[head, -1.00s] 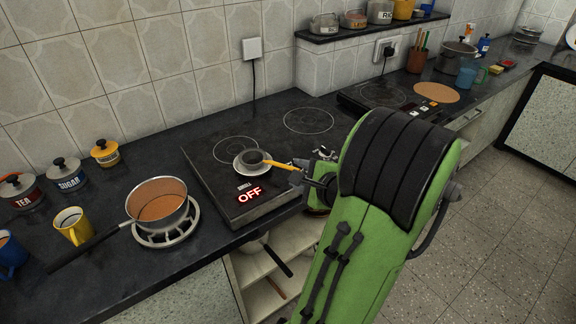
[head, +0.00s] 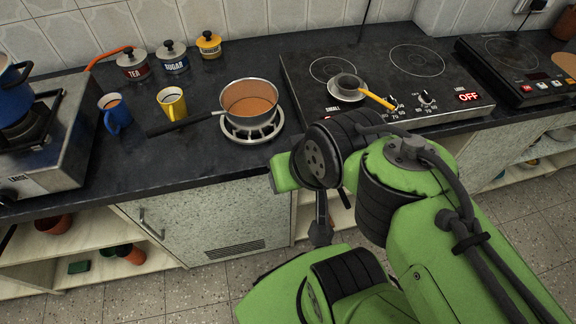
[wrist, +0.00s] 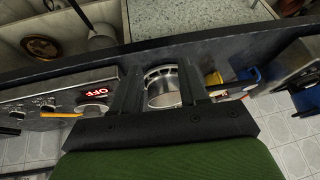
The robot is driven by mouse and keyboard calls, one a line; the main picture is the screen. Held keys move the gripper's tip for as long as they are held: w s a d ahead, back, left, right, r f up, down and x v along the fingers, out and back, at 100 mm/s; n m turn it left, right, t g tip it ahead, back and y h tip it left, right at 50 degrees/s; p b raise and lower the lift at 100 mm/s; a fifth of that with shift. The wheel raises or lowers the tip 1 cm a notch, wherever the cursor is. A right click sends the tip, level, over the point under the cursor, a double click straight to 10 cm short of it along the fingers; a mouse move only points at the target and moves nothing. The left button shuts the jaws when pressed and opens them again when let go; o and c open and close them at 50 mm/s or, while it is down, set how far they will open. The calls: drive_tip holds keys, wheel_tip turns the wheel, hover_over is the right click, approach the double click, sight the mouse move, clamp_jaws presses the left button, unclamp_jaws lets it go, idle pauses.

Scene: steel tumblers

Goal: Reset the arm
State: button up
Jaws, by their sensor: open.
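My green and black arm (head: 400,200) is folded in front of the counter, over the floor and the lower cabinets. In the wrist view my gripper (wrist: 160,65) is open, with its two dark fingers apart and nothing held between them. The steel saucepan (wrist: 163,88) shows beyond the gap between the fingers. In the head view the fingers cannot be made out clearly among the arm links.
The saucepan (head: 250,100) stands on a white ring trivet (head: 252,130), its dark handle pointing left. A yellow mug (head: 172,103), a blue mug (head: 115,115) and labelled jars (head: 172,57) stand left. A gas stove (head: 40,135) is far left. Open shelves (head: 75,250) lie below the counter.

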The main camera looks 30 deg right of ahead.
drive_tip(key=s, duration=0.1)
drive_tip(key=n, duration=0.1)
drive_tip(key=s+r+n, duration=0.1)
drive_tip(key=shift+s+a, duration=0.35)
wheel_tip(320, 180, up, 14)
drive_tip(key=p, duration=1.4)
drive_tip(key=shift+r, duration=0.15)
